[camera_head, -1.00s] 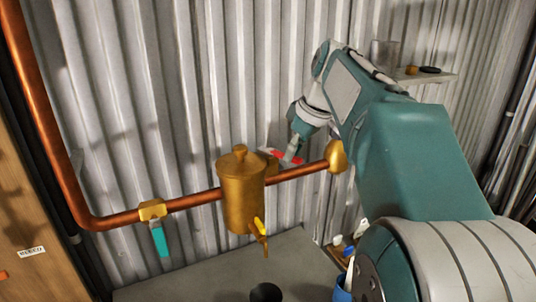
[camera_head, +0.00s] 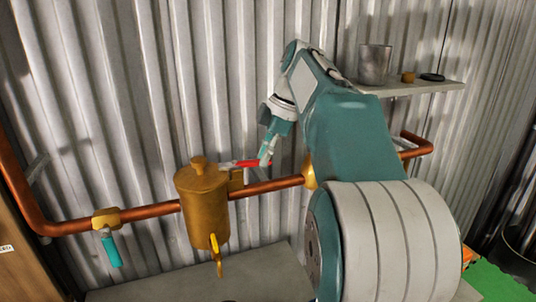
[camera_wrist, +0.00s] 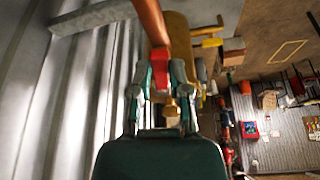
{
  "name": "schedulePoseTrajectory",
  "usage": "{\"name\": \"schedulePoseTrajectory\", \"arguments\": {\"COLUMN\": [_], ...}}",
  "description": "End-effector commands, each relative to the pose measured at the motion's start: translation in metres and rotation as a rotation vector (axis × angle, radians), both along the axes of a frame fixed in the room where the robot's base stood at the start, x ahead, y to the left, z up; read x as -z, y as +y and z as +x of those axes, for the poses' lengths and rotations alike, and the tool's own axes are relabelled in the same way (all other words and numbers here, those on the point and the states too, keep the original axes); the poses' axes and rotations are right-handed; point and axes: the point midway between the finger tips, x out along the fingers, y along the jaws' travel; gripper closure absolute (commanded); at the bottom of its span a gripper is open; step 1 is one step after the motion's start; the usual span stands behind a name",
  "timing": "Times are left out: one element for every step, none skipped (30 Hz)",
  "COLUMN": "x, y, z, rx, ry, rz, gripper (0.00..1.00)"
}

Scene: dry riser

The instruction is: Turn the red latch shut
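The red latch (camera_head: 252,163) is a short lever just right of the brass canister (camera_head: 203,205), above the copper pipe (camera_head: 270,186). It lies roughly along the pipe in the head view. My gripper (camera_head: 267,152) is at the lever's right end. In the wrist view, the red latch (camera_wrist: 160,67) sits between the two fingertips of my gripper (camera_wrist: 161,76), one on each side. Whether both fingers press on it is not clear. The latch's pivot is mostly hidden.
A teal-handled valve (camera_head: 110,245) is on the pipe at left. A yellow tap (camera_head: 216,255) hangs below the canister. A shelf (camera_head: 420,88) holds a metal cup (camera_head: 374,64) at upper right. The corrugated wall (camera_head: 130,110) is close behind the pipe.

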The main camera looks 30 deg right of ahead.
Motion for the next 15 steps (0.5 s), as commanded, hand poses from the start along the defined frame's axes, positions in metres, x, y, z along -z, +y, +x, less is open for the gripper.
{"name": "schedulePoseTrajectory", "arguments": {"x": [-0.0004, -0.0007, -0.0005, -0.0004, -0.0007, -0.0010, -0.0009, -0.0008, -0.0009, -0.0010, -0.0013, -0.0014, -0.0015, -0.0016, -0.0017], "y": [0.0023, 0.0020, 0.0018, 0.0016, 0.0014, 0.0013, 0.0013, 0.0012, 0.0012, 0.0011, 0.0010, 0.0012, 0.0012, 0.0012, 0.0013], "z": [0.0041, 0.0052, 0.0065, 0.0073, 0.0082, 0.0091, 0.0098, 0.0103, 0.0112, 0.0117, 0.0121, 0.0125, 0.0127, 0.0128, 0.0130], "rx": [-0.036, -0.055, -0.078, -0.095, -0.109, -0.128, -0.139, -0.150, -0.164, -0.171, -0.178, -0.187, -0.192, -0.197, -0.202], "ry": [-0.005, -0.006, -0.006, -0.006, -0.007, -0.008, -0.008, -0.007, -0.008, -0.009, -0.010, -0.010, -0.010, -0.010, -0.010], "rz": [0.008, 0.007, 0.010, 0.011, 0.011, 0.011, 0.012, 0.014, 0.013, 0.013, 0.013, 0.013, 0.013, 0.013, 0.014], "gripper": [1.00, 1.00, 1.00, 1.00, 1.00, 1.00, 1.00, 1.00, 1.00, 1.00, 1.00, 1.00, 1.00, 1.00, 1.00]}}
